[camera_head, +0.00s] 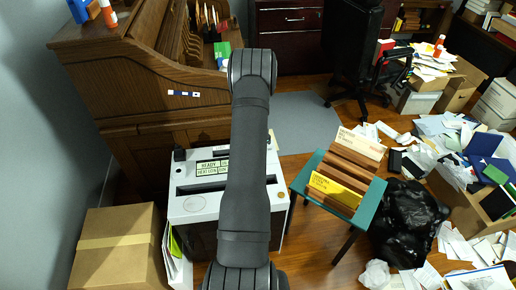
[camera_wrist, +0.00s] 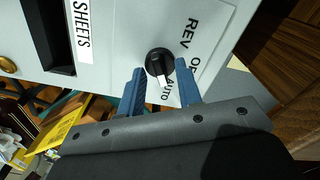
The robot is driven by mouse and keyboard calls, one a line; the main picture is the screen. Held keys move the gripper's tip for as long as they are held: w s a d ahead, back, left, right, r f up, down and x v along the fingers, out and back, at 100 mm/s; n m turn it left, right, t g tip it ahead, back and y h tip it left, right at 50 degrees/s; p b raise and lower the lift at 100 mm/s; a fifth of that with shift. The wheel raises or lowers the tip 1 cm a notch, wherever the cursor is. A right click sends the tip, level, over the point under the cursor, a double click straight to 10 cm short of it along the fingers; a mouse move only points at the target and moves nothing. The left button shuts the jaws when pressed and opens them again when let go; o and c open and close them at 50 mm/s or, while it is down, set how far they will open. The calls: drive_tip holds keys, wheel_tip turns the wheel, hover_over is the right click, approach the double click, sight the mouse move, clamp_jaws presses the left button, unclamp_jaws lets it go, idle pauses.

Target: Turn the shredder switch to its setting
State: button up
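The shredder (camera_head: 200,205) is a white box with a dark slot, left of centre in the head view; its top panel also shows in the wrist view (camera_wrist: 115,45). The switch (camera_wrist: 159,62) is a round black knob with a white pointer. The pointer is turned toward the AUTO label (camera_wrist: 171,87); REV and a partly covered label starting with O are beside it. My gripper (camera_wrist: 160,70) is open, with one blue finger on each side of the knob. Small gaps seem to show; contact is unclear. In the head view my arm hides the gripper.
A wooden roll-top desk (camera_head: 140,70) stands behind the shredder and a cardboard box (camera_head: 115,250) at its left. A teal stool (camera_head: 308,172) with wooden trays is at its right. A black bag (camera_head: 408,222) and loose papers cover the floor farther right.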

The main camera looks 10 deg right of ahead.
wheel_tip(320, 180, up, 17)
drive_tip(key=shift+r, duration=0.2)
drive_tip(key=shift+f, duration=0.15)
idle(0.3)
wheel_tip(320, 180, down, 17)
drive_tip(key=shift+f, duration=0.1)
idle(0.5)
